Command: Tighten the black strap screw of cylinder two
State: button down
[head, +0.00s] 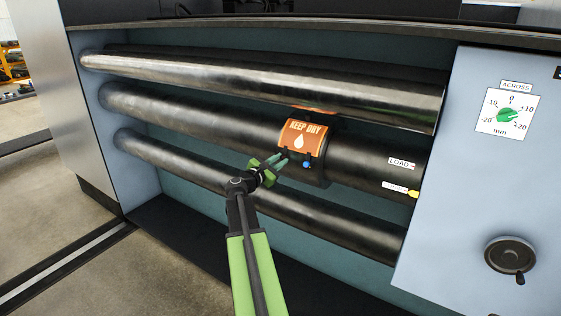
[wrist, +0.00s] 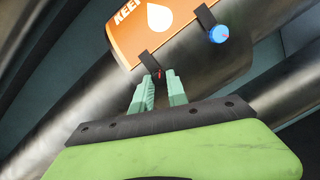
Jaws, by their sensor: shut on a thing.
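Cylinder two appears to be the middle dark roller (head: 350,157). An orange "KEEP DRY" printing plate (head: 300,137) with a white drop is wrapped around it; the plate also shows in the wrist view (wrist: 145,28). Two black straps run from the plate's lower edge, a left one (wrist: 149,63) and a right one (wrist: 206,17). The right strap ends at a blue screw (wrist: 218,34). My gripper (head: 281,161) reaches the left strap. In the wrist view my green fingers (wrist: 162,82) are shut on the black strap screw (wrist: 160,73), a small dark head with a red mark, mostly hidden between them.
Other rollers run above (head: 260,80) and below (head: 240,182) the middle one. The right panel (head: 455,190) carries an "ACROSS" dial (head: 507,115) and a black handwheel (head: 510,255). Small "LOAD" (head: 401,163) and yellow (head: 413,194) markers sit near the roller's right end.

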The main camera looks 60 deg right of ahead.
jog(key=shift+f, duration=0.1)
jog(key=c, duration=1.3)
grip_release()
jog(key=shift+a, duration=0.15)
jog(key=a, duration=1.7)
jog(key=shift+w, duration=0.45)
jog(key=shift+a, duration=0.1)
